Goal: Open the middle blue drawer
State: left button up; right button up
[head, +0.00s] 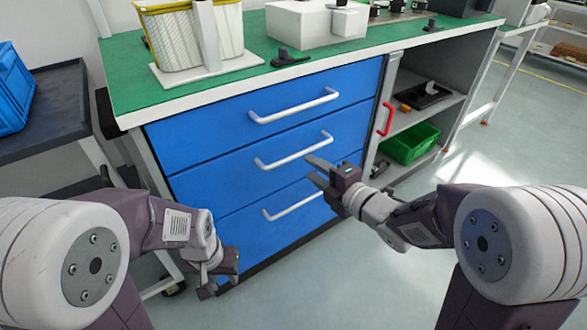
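The blue drawer unit has three stacked drawers, all closed, each with a light bar handle. The middle blue drawer (225,172) has its handle (293,151) across its front. The top drawer (200,130) is above it and the bottom drawer (245,222) below. My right gripper (313,170) is in front of the drawers, near the right end of the middle handle and a little below it. Its fingers are apart with nothing between them; contact with the handle cannot be told. My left gripper (219,291) hangs low at the left, near the floor in view, its fingers hard to make out.
The green worktop (135,79) above holds a yellow-rimmed bin (190,38) and a white box (305,24). A red handle (385,119) and an open shelf with a green crate (410,143) are at the right. A dark cart (50,115) stands at the left.

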aim_at(296, 157)
jog(key=b+x, duration=0.2)
jog(key=x, duration=0.6)
jog(key=shift+w+a+f, duration=0.1)
jog(key=shift+w, duration=0.1)
jog(key=shift+w+a, duration=0.2)
jog(key=shift+w, duration=0.1)
grip_shut()
dwell(0.8)
